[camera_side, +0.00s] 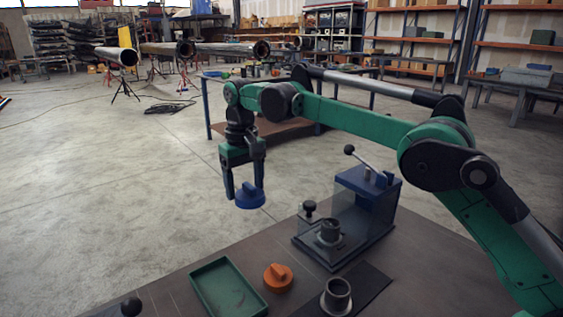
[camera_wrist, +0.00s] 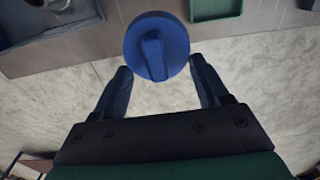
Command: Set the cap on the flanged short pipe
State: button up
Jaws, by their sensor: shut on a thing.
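The blue round cap (camera_side: 250,197) has a raised grip rib on top. My gripper (camera_side: 244,186) is shut on the blue cap and holds it in the air, beyond the bench's far edge in the side view. In the wrist view the cap (camera_wrist: 176,30) shows between and ahead of the fingertips (camera_wrist: 160,70). A grey flanged short pipe (camera_side: 337,298) stands upright with an open top on a dark mat (camera_side: 370,284) at the bench front. A second flanged pipe piece (camera_side: 330,231) stands inside the clear-walled fixture (camera_side: 345,252).
An orange cap (camera_side: 278,277) lies on the bench beside a green tray (camera_side: 212,267), which looks empty. The fixture has a blue block (camera_side: 366,186) with a lever (camera_side: 362,158) rising from it.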

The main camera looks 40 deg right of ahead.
jog(key=shift+r, duration=0.45)
jog(key=shift+d, duration=0.15)
jog(key=s+d+r, duration=0.2)
jog(key=s+d, duration=0.1)
jog(key=d, duration=0.3)
jog(key=shift+s+d, duration=0.4)
jog(key=s+d, duration=0.5)
jog(key=s, duration=0.1)
jog(key=shift+d+r, duration=0.2)
jog(key=shift+d, duration=0.15)
jog(key=f, duration=0.2)
jog(key=w+d+f, duration=0.1)
jog(key=f, duration=0.1)
jog(key=d+f, duration=0.1)
jog(key=f, duration=0.1)
jog(key=shift+w+f, duration=0.1)
jog(key=shift+w, duration=0.3)
jog(key=shift+w+d+f, duration=0.1)
jog(key=shift+w+f, duration=0.15)
jog(key=shift+f, duration=0.25)
